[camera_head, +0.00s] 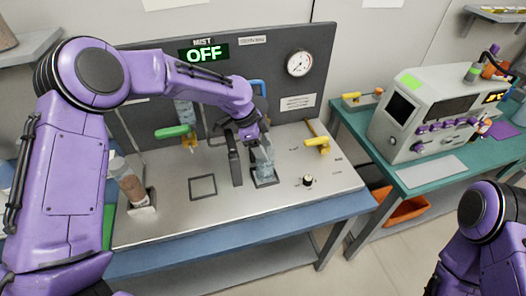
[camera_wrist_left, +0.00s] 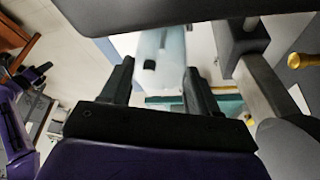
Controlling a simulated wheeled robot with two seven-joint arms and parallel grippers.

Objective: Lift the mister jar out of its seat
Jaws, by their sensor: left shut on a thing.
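The mister jar (camera_head: 263,163) is a translucent, bluish-grey jar. It stands roughly upright at a dark square seat (camera_head: 266,183) on the grey bench. I cannot tell whether its base touches the seat. My left gripper (camera_head: 249,160) reaches down to it from above and is shut on it. In the left wrist view the pale jar (camera_wrist_left: 160,55) shows between the two black fingers of my left gripper (camera_wrist_left: 160,85). Its upper part is hidden by my gripper in the head view. My right gripper is out of view.
An empty square outline (camera_head: 203,187) lies left of the jar. A brown-filled container (camera_head: 131,186) stands at the bench's left. A yellow valve (camera_head: 317,142), a black knob (camera_head: 308,181) and a green handle (camera_head: 174,131) are nearby. The back panel reads OFF (camera_head: 204,54).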

